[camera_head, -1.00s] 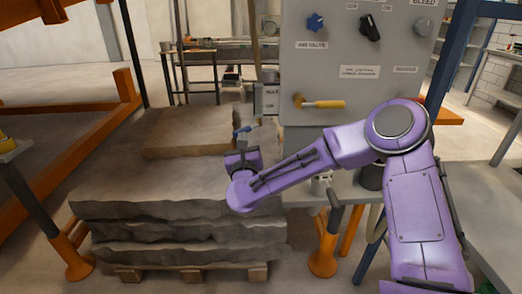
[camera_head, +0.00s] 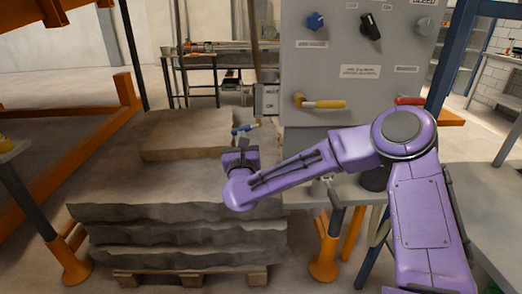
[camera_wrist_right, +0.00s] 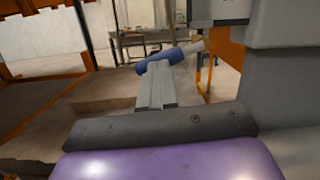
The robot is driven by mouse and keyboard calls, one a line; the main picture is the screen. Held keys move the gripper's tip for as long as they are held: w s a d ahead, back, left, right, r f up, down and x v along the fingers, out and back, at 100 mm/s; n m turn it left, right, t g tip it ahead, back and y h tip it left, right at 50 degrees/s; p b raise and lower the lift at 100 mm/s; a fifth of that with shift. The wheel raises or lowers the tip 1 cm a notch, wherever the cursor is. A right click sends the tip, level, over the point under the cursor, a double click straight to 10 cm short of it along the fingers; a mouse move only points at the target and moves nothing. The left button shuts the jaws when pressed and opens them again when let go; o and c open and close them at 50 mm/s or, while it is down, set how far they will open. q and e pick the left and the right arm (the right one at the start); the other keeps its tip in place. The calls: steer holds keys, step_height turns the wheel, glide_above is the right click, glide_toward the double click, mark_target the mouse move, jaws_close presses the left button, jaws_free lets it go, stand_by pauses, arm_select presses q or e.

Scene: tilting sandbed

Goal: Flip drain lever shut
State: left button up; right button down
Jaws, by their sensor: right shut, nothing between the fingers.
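A lever with a blue handle (camera_head: 243,128) sits at the left side of the grey panel, near the stone slabs. It also shows in the right wrist view as a blue grip (camera_wrist_right: 165,56) on a pale stem, sloping up to the right. No legible label tells me whether it is the drain lever. My right gripper (camera_head: 241,146) is just below and in front of it in the head view. In the wrist view its fingers (camera_wrist_right: 158,68) are shut and empty, with tips at the blue grip. I cannot tell whether they touch. My left gripper is not in view.
The grey control panel (camera_head: 365,60) carries knobs, a yellow-handled lever (camera_head: 321,104) and a red handle (camera_head: 410,100) at its right. Stacked stone slabs (camera_head: 180,214) lie on a wooden pallet (camera_head: 190,276). Orange-footed posts stand on both sides.

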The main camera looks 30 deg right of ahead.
steer(key=shift+r+m+b, duration=0.25)
steer(key=shift+m+b, duration=0.35)
steer(key=shift+b, duration=0.05)
stand_by(0.8)
steer(key=shift+a, duration=0.1)
steer(key=f+b+v, duration=0.1)
steer(key=b+v, duration=0.1)
steer(key=v, duration=0.4)
steer(key=d+f+b+v, duration=0.1)
steer(key=b+v, duration=0.2)
steer(key=v, duration=0.3)
steer(key=shift+s+f+b, duration=0.3)
steer(key=shift+s+f, duration=0.05)
steer(key=shift+f, duration=0.05)
steer(key=shift+a, duration=0.15)
